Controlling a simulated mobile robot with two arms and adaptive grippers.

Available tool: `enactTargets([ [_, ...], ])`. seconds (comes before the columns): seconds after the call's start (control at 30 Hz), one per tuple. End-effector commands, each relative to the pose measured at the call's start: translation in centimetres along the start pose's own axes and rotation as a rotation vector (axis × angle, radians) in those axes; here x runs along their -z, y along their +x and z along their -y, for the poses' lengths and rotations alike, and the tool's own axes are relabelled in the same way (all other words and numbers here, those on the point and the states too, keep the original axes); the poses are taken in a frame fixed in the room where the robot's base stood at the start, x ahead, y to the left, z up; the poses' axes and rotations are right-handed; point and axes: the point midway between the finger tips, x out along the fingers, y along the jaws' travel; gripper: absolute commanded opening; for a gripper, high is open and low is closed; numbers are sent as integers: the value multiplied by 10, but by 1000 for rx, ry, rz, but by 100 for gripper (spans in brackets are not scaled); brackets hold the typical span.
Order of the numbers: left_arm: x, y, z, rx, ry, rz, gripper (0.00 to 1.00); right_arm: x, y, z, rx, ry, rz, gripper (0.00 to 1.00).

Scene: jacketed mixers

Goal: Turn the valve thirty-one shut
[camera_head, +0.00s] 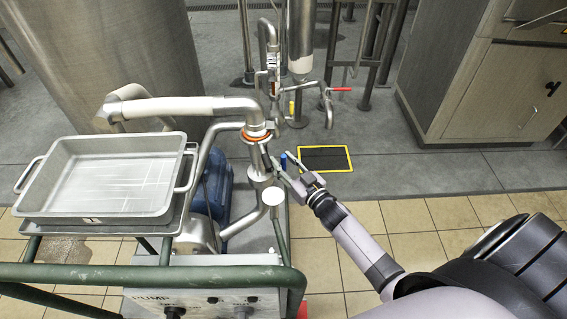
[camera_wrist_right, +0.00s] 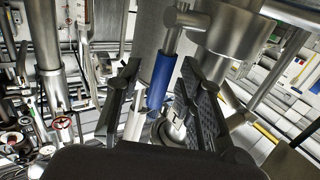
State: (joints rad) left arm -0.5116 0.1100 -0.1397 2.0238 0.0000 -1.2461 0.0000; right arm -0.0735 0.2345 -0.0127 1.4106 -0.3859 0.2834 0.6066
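A valve handle with a blue grip (camera_head: 283,160) sticks out beside the steel pipework above the pump. In the right wrist view the blue grip (camera_wrist_right: 160,80) stands tilted between the two dark finger pads, with a gap visible at the sides. My right gripper (camera_head: 285,165) is open around the blue grip and does not look closed on it. It also shows in the right wrist view (camera_wrist_right: 163,105). No number thirty-one can be read on the valve. My left gripper is not in view.
A steel tray (camera_head: 105,212) rests on the pump cart at the left, with a green rail (camera_head: 130,273) in front. A red-handled valve (camera_head: 341,89) and a yellow one (camera_head: 291,108) stand behind. A steel cabinet (camera_head: 480,85) is at the right. The tiled floor (camera_head: 400,215) between is clear.

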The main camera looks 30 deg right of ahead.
Motion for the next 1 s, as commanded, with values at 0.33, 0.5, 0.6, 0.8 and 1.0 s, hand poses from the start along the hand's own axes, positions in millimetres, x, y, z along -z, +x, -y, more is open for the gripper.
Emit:
enactTargets([
  [0.33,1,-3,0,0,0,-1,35,0,4,0,0,0,0,34],
  [0.5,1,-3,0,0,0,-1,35,0,4,0,0,0,0,23],
  [0.6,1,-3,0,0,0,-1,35,0,4,0,0,0,0,16],
  [0.8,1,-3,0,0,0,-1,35,0,4,0,0,0,0,3],
  [1.0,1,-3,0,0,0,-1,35,0,4,0,0,0,0,0],
])
